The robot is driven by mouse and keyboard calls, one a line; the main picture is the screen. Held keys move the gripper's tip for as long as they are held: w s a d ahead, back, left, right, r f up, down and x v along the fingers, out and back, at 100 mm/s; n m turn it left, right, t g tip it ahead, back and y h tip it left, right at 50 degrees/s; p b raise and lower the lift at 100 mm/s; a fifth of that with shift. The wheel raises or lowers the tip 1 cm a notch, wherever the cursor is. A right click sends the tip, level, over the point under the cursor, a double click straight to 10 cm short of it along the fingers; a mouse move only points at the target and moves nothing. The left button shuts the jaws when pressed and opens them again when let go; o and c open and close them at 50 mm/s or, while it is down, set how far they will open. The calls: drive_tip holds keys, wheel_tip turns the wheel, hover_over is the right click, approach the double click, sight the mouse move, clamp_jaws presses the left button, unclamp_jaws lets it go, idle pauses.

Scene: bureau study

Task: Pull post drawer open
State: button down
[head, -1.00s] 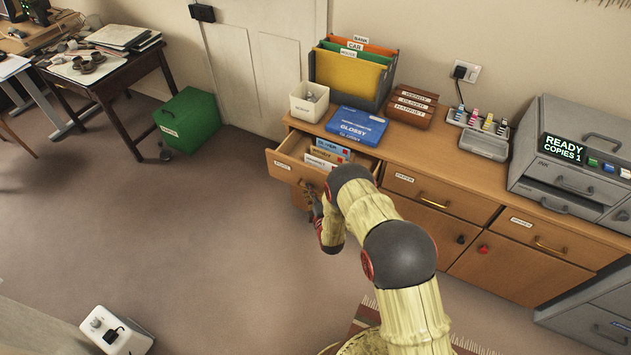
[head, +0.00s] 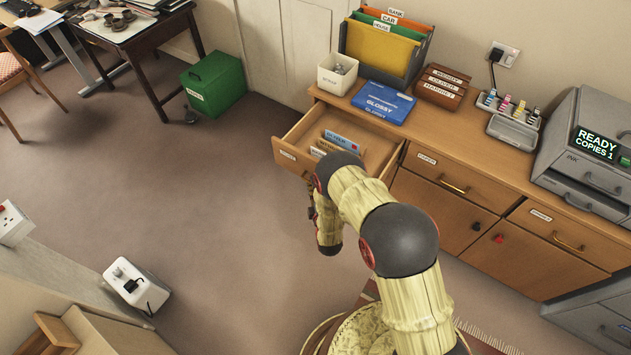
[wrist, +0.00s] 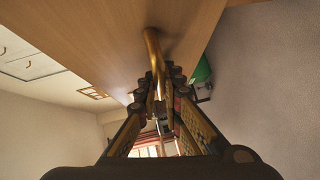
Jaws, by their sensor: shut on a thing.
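The post drawer (head: 290,156) is the left drawer of the wooden sideboard. It stands well out from the cabinet, and labelled file cards (head: 341,142) show inside it. In the wrist view its wooden front (wrist: 105,40) fills the upper part, with a brass bar handle (wrist: 153,48) running down between my fingers. My gripper (wrist: 160,93) is shut on that handle. In the head view my arm hides the gripper and the handle.
On the sideboard top stand a white bin (head: 337,74), a file holder (head: 387,42), a blue glossy box (head: 383,102) and a printer (head: 585,150). A green box (head: 214,82) is on the floor at the left. Open carpet lies before the drawer.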

drive_tip(key=shift+s+f, duration=0.1)
drive_tip(key=c, duration=1.9)
unclamp_jaws()
drive_tip(key=v, duration=1.1)
drive_tip(key=shift+s, duration=0.4)
